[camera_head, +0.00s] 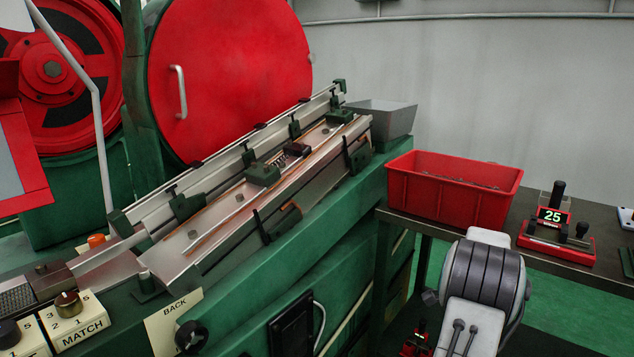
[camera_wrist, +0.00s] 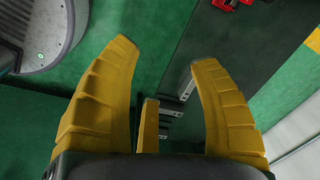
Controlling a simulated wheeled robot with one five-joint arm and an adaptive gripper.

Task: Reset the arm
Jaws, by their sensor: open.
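My gripper (camera_wrist: 159,68) has yellow ribbed fingers, seen in the wrist view. The fingers are spread apart and nothing is between them. Below and beyond them are green floor and a dark grey surface. In the head view a grey and white ribbed part of my arm (camera_head: 478,285) stands at the lower right, in front of the dark side table. The fingers do not show in the head view.
A green machine (camera_head: 330,240) with a sloping metal rail fills the left and middle. A red bin (camera_head: 453,190) and a red device reading 25 (camera_head: 556,235) stand on a dark table (camera_head: 425,222) at the right. A MATCH dial panel (camera_head: 78,325) is at the lower left.

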